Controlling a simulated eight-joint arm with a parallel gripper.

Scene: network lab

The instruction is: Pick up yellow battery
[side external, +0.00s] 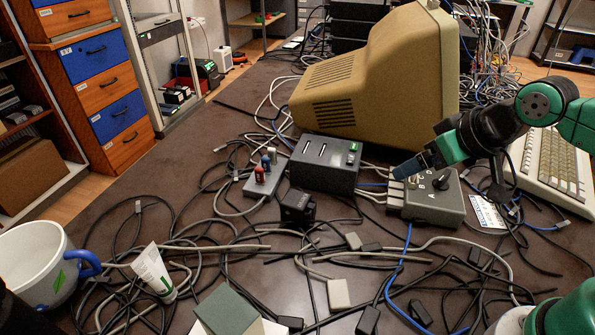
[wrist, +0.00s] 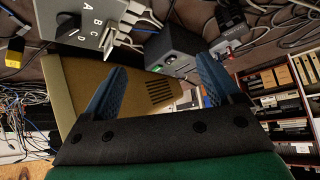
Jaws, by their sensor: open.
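My gripper (side external: 403,170) is open and empty, held above the grey A-B-C-D switch box (side external: 432,207) and pointing left in the side view. In the wrist view its two blue fingers (wrist: 158,76) are spread wide with nothing between them. A small black-and-yellow object (wrist: 13,56) lies at the left edge of the wrist view, beyond the switch box (wrist: 88,22) and apart from the fingers. It may be the yellow battery, but it is too small to be sure. I cannot make out a yellow battery in the side view.
A beige monitor (side external: 385,75) stands behind, with a dark box (side external: 325,165) in front of it. A keyboard (side external: 550,170) lies at the right. Loose cables cover much of the brown table. A white mug (side external: 30,262) and a tube (side external: 153,270) are at the front left.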

